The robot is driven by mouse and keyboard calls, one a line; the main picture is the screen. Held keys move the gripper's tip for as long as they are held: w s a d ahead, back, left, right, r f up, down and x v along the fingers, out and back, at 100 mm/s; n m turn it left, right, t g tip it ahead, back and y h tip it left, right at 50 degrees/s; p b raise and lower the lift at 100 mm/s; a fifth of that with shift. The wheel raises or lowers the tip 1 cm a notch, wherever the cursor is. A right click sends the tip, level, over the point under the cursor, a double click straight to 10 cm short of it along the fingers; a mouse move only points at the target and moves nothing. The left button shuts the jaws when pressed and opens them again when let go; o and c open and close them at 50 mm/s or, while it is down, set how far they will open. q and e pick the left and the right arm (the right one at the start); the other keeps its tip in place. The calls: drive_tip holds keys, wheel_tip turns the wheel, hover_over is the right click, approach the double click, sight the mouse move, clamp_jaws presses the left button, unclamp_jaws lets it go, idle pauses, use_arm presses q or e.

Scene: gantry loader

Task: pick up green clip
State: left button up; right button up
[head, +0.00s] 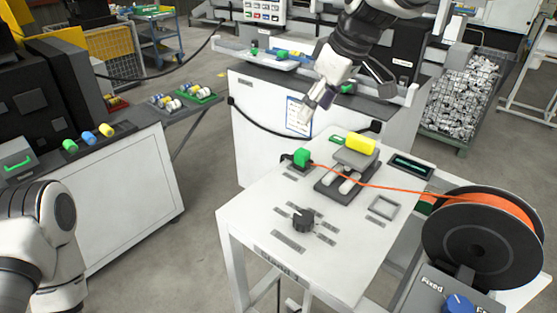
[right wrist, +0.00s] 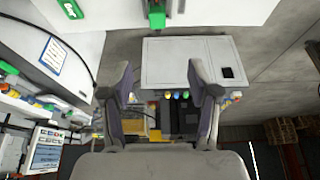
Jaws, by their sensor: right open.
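The green clip (head: 302,157), a small block, is near the far left edge of the white table, at the end of an orange cord (head: 400,188). A green piece that looks like the clip shows at the top of the right wrist view (right wrist: 157,14). My right gripper (head: 314,106) is above and beyond the clip in the head view, apart from it. Its two fingers are spread with nothing between them in the right wrist view (right wrist: 160,76). My left arm shows at the lower left of the head view; its gripper is out of frame.
A grey fixture (head: 330,187) with a yellow block (head: 361,144) stands beside the clip. A black knob (head: 303,217) stands on the white table (head: 262,205). A large cord reel (head: 482,245) is at right. A white cabinet (head: 262,125) stands behind.

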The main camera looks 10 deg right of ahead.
drive_tip(key=b, duration=0.5)
hover_over(306, 153)
drive_tip(key=s+d, duration=0.2)
drive_tip(key=s, duration=0.1)
wheel_tip(306, 153, down, 6)
drive_tip(key=p+x, duration=0.1)
drive_tip(key=x, duration=0.2)
drive_tip(key=w+p+x, duration=0.1)
drive_tip(key=p+x, duration=0.1)
drive_tip(key=x, duration=0.2)
drive_tip(key=shift+w+a, duration=0.15)
drive_tip(key=shift+a, duration=0.05)
drive_tip(key=shift+w+a+f, duration=0.1)
drive_tip(key=shift+w+f, duration=0.1)
use_arm(q)
wheel_tip(306, 153, down, 3)
drive_tip(key=shift+s+d+r, duration=0.1)
drive_tip(key=shift+r, duration=0.05)
use_arm(e)
drive_tip(key=shift+s, duration=0.15)
clamp_jaws()
